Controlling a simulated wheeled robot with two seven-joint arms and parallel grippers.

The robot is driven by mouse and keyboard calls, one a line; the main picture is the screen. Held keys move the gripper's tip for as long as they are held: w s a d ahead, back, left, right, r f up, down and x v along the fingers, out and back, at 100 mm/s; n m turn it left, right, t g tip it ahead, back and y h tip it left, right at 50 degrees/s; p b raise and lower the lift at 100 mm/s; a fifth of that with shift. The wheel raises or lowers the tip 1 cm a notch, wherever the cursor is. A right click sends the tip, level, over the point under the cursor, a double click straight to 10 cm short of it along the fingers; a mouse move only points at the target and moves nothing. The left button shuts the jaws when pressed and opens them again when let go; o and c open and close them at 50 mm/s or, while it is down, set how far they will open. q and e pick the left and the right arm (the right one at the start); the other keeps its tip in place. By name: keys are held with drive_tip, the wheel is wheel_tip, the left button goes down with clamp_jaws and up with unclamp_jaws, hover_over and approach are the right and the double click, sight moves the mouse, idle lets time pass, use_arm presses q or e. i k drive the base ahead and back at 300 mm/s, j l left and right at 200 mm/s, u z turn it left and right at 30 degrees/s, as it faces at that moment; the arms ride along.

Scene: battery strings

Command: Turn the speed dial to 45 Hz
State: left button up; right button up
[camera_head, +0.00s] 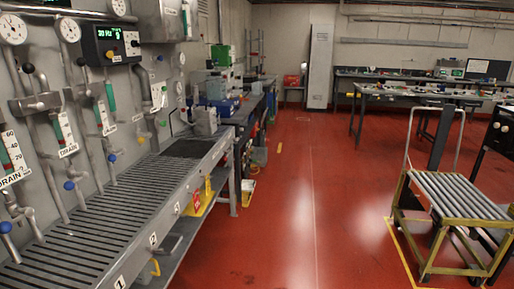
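A black control box (111,43) with green lit digits is mounted on the grey wall panel at the upper left. Its small lettering is hard to read; the left part looks like "30 Hz". I cannot make out a speed dial for certain. Neither of my grippers is in view.
A slatted grey bench (110,215) runs along the left below pipes, gauges (69,29) and valves. A yellow-framed roller cart (455,205) stands at the right. Worktables (420,92) are at the back right. The red floor (300,190) between is clear.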

sight(134, 43)
drive_tip(key=i, duration=1)
drive_tip(key=i+l+u, duration=0.1)
drive_tip(key=i, duration=0.85)
